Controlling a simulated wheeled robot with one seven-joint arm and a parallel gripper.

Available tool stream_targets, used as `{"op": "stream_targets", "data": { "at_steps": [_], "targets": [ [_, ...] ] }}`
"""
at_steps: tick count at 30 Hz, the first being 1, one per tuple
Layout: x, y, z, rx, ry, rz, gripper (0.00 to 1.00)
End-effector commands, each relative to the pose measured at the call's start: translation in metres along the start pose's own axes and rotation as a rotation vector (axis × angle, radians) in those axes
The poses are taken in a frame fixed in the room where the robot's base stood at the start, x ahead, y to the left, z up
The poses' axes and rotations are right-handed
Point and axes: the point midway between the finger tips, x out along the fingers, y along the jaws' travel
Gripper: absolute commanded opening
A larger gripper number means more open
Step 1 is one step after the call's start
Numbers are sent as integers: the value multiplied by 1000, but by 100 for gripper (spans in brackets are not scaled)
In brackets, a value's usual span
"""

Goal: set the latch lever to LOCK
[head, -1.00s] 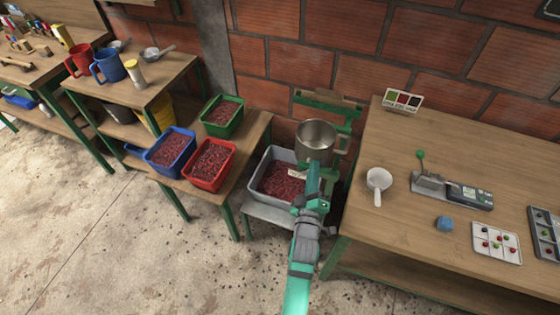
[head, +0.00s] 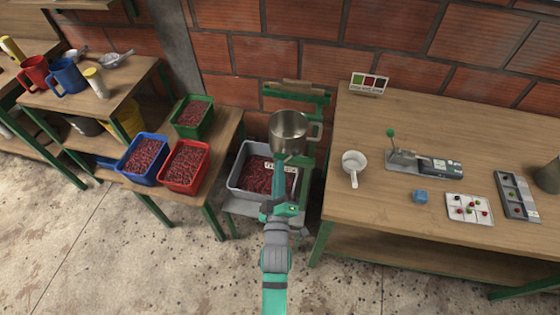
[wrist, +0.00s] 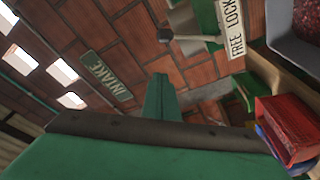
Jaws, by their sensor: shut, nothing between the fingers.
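A white plate lettered FREE LOCK (wrist: 233,28) is at the upper right of the wrist view, tilted. It also shows small at the rim of the grey bin (head: 238,187) in the head view. In the wrist view a grey rod with a dark knob (wrist: 165,36), which looks like the latch lever, points left from beside the FREE end of the plate. In the head view my arm hides this spot. My gripper (head: 281,188) is shut and empty, in front of the bin. Its green finger (wrist: 160,98) shows apart from the knob in the wrist view.
A steel pot (head: 288,134) is above the bin at the green frame (head: 318,98). Red (head: 185,166), blue (head: 143,158) and green (head: 192,117) trays of berries stand left. The right table (head: 400,115) holds a scoop and a scale. Floor in front is clear.

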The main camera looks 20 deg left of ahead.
Motion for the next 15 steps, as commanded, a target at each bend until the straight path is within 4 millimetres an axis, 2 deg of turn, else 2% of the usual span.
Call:
{"op": "stream_targets", "data": {
  "at_steps": [3,7,15],
  "targets": [
    [-20,-1,0,-1,-1,-3,0],
    [-38,-1,0,-1,0,-3,0],
    [-54,0,-2,0,3,-2,0]
  ]
}}
